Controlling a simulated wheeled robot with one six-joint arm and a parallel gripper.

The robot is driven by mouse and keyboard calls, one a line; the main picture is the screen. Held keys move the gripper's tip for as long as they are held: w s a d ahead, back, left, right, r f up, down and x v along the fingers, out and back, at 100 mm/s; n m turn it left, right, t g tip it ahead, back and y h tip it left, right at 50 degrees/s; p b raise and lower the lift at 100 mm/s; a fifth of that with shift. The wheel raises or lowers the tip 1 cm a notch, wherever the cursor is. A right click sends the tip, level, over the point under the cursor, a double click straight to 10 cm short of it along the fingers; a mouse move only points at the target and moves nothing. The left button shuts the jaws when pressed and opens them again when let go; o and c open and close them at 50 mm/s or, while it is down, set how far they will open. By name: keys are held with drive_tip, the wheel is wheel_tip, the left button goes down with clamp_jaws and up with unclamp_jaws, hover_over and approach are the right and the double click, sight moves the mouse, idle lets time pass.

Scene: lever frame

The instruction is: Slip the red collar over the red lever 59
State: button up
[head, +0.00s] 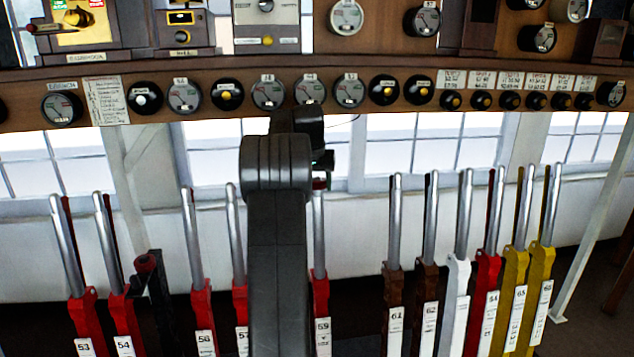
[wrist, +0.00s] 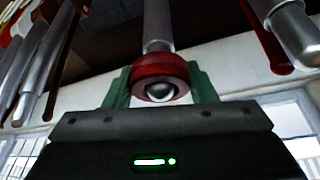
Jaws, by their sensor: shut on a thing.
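The red lever 59 (head: 319,232) stands upright just right of my arm in the head view, with a silver shaft and a red base with a white label. My gripper (head: 322,163) is at its top, shut on the red collar (head: 320,184). In the wrist view my gripper's green fingers (wrist: 160,82) hold the collar (wrist: 147,70) from both sides. The silver shaft of lever 59 (wrist: 157,25) runs behind the collar, and its rounded tip shows in the collar's opening. I cannot tell how far the tip is inside.
Levers 57 (head: 236,235) and 56 (head: 192,240) stand to the left, and brown lever 61 (head: 395,225) to the right with a wider gap. A wooden shelf with dials (head: 269,93) runs above the levers.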

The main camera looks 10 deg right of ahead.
drive_tip(key=shift+s+f, duration=0.1)
drive_tip(key=shift+f, duration=0.3)
drive_tip(key=o, duration=1.2)
drive_tip(key=shift+c, duration=0.2)
drive_tip(key=shift+p+v, duration=1.7)
drive_tip(key=shift+v, duration=2.85)
drive_tip(key=v, duration=1.3)
drive_tip(key=shift+s+a+r, duration=0.15)
drive_tip(key=shift+s+r, duration=0.05)
drive_tip(key=shift+r, duration=0.1)
